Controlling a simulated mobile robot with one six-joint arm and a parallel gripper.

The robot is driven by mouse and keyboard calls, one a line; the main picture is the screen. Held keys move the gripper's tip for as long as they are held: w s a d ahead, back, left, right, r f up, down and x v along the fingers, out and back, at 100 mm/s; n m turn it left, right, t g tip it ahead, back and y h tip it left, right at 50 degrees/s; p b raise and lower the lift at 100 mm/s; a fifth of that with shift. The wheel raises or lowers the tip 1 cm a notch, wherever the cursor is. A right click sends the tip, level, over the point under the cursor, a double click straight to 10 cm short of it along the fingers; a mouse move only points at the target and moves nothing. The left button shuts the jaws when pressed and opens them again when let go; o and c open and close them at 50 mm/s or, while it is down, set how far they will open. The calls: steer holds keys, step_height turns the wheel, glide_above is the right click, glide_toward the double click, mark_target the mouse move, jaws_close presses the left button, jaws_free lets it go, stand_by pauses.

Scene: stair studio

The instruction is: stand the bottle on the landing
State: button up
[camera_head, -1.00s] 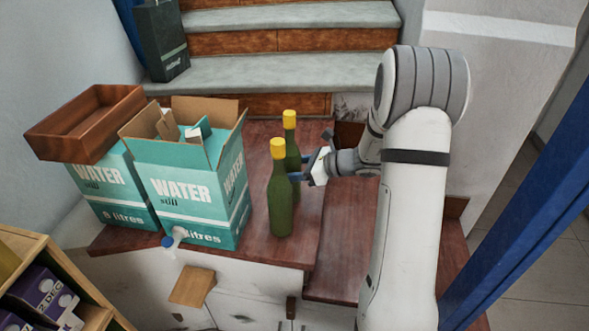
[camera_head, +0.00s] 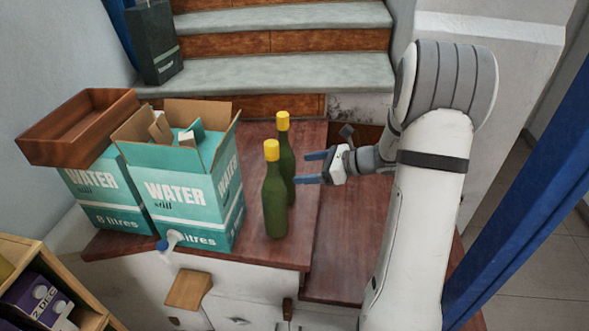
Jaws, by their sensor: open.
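Two green bottles with yellow caps stand upright on the reddish wooden landing (camera_head: 310,232). The front bottle (camera_head: 275,202) is nearer the landing's front edge. The back bottle (camera_head: 287,158) is partly hidden behind it. My gripper (camera_head: 310,168) is to the right of both bottles, its blue fingers apart and pointing left toward them. It is empty, and a small gap shows between the fingertips and the back bottle.
Two teal water boxes stand left of the bottles; the open one (camera_head: 189,195) is close to them, with a tap (camera_head: 168,242) at its front. A wooden tray (camera_head: 80,128) rests on the other. Stairs (camera_head: 285,72) rise behind. A lower wooden step (camera_head: 345,255) lies at right.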

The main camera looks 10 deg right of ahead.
steer(key=v, duration=0.5)
steer(key=shift+s+d+r, duration=0.1)
steer(key=shift+s+d, duration=0.05)
steer(key=shift+d, duration=0.1)
steer(key=s+a+r+n+g+h+p, duration=0.35)
steer(key=s+a+r+n+g, duration=0.2)
steer(key=s+a+n, duration=0.5)
steer(key=s+r+n+h+p, duration=0.1)
steer(key=s+r+n+h, duration=0.1)
steer(key=s+n+h, duration=0.2)
steer(key=s+d+r+n+h+p, duration=0.1)
steer(key=s+n+h, duration=0.3)
steer(key=s+n, duration=0.5)
steer(key=shift+d+r+n+t, duration=0.2)
steer(key=shift+r+n+t, duration=0.25)
steer(key=shift+r, duration=0.45)
steer(key=shift+c, duration=0.2)
